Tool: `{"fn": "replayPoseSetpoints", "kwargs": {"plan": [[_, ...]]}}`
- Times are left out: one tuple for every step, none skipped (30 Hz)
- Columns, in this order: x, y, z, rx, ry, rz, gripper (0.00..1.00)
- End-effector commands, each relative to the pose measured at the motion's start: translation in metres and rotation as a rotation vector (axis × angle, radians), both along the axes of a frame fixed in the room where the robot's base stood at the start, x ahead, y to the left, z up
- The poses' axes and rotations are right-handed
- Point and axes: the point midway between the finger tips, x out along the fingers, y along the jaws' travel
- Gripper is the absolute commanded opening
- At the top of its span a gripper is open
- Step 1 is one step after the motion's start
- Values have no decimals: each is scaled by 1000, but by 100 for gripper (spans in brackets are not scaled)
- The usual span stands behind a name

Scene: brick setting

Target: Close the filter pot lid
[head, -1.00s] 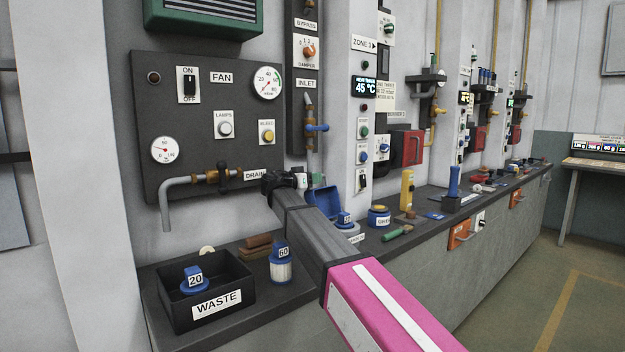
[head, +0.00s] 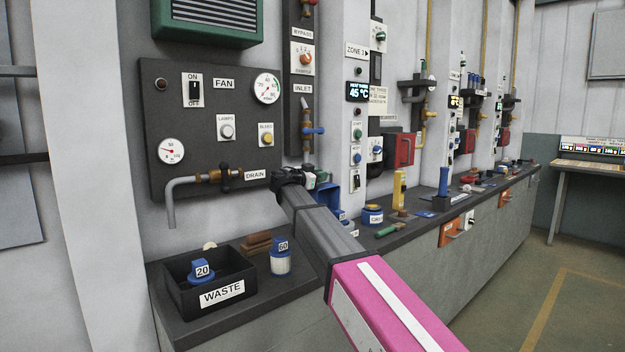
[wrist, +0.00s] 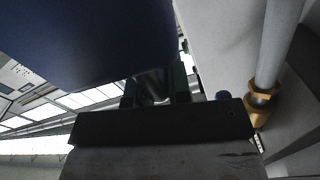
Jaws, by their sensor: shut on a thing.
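The filter pot stands on the bench below the inlet pipe, mostly hidden behind my arm in the head view. Its blue lid (head: 327,203) shows raised beside my gripper, with a blue numbered part (head: 341,215) low beside it. My gripper (head: 312,177) is at the lid's upper part. In the wrist view, a large dark blue surface (wrist: 85,40), apparently the lid, fills the upper left. My fingers (wrist: 157,90) are shut on a small grey metallic piece, which seems to be the lid's handle. The pot's rim is hidden.
The inlet pipe with its blue valve (head: 314,131) is close above my gripper. The drain pipe (head: 190,181) is to the left. A black waste bin (head: 235,287) and a filter cartridge (head: 281,262) stand front left. A blue tin (head: 372,216) and green-handled tool (head: 388,230) are to the right.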

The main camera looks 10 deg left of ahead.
Motion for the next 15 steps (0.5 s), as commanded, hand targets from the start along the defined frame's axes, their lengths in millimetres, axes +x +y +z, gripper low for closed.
{"fn": "replayPoseSetpoints", "kwargs": {"plan": [[-7,-7,2,34,-36,1,0],[-10,-11,2,55,-55,1,0],[-14,-16,3,84,-80,1,0],[-18,-20,3,105,-99,1,0],[-21,-23,3,126,-117,0,0],[-25,-28,2,155,-143,0,0],[-29,-32,2,176,-162,0,0],[-32,-36,1,197,-181,0,0],[-36,-40,0,225,-206,0,0],[-39,-44,0,247,-225,0,0],[-42,-47,-2,268,-244,0,0],[-46,-51,-3,296,-269,0,0],[-49,-55,-4,316,-287,1,0],[-52,-58,-6,336,-305,1,0],[-56,-62,-8,364,-330,1,0]]}}
